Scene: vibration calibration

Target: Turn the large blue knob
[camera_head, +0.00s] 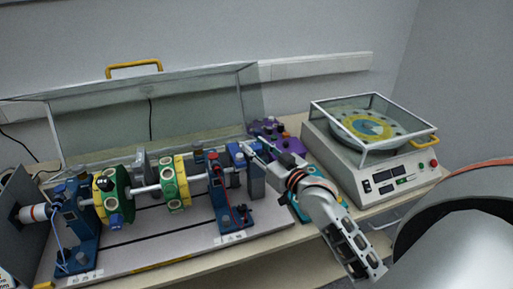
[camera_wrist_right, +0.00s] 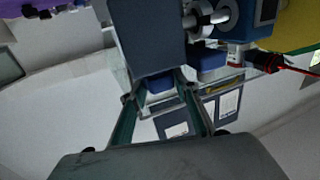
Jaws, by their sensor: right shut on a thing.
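My right gripper (camera_head: 262,150) reaches in from the lower right to the right end of the shaft rig. In the right wrist view, its two fingers (camera_wrist_right: 158,92) are closed around a blue part (camera_wrist_right: 160,83), which looks like the large blue knob. A grey-blue block (camera_wrist_right: 145,40) stands just beyond and partly covers the fingertips. In the head view the knob cannot be made out clearly among the blue parts at the rig's right end (camera_head: 237,155). My left gripper is not in view.
A shaft with green and yellow discs (camera_head: 176,183) runs between blue supports on the base plate. A raised clear cover (camera_head: 200,103) stands behind. A purple device (camera_head: 278,137) lies beyond my gripper. A balancing machine (camera_head: 385,175) with a glass lid stands on the right.

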